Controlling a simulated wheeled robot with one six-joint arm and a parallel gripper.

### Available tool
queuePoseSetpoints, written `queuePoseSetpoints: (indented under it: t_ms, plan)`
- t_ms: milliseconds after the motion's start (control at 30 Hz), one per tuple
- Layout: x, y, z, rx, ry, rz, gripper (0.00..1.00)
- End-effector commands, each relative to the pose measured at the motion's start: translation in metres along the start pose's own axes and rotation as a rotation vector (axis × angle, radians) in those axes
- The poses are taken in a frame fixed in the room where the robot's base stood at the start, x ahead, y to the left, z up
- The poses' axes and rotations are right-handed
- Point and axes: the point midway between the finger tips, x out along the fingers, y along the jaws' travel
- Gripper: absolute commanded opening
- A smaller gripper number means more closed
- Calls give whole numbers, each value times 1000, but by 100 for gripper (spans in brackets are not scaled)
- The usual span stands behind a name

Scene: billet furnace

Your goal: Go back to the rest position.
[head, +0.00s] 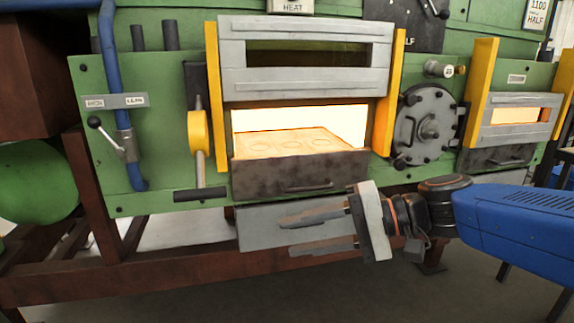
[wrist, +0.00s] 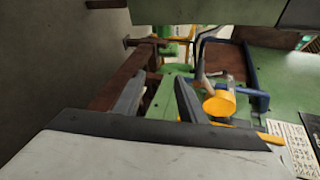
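My gripper (head: 287,236) is in front of the furnace, below the middle drawer, at the end of my blue arm. Its two grey fingers point left and stand apart, with nothing seen between them. The wrist view also shows the fingers of my gripper (wrist: 160,80) apart and empty. The green furnace (head: 150,170) stands behind the gripper. Its glowing opening (head: 350,118) shows a pale hearth tray (head: 270,141) with several round recesses, all seemingly empty. I cannot tell whether the gripper touches the grey panel behind it.
A grey slatted door (head: 305,83) sits above the opening between yellow guides. A lever with a yellow sleeve (head: 198,132) and a blue pipe (head: 110,60) are on the left. A round bolted hatch (head: 426,125) is on the right. A brown steel frame (head: 150,278) runs below; the floor in front looks clear.

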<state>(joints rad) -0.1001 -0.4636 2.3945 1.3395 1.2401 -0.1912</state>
Motion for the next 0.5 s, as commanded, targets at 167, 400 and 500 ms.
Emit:
queuePoseSetpoints:
  t_ms: [167, 400, 500]
  plan:
    - [-22, 70, 15, -85, 50, 265, 37]
    - [-74, 155, 21, -212, 139, 619, 37]
    - [-103, 184, 19, -269, 182, 763, 37]
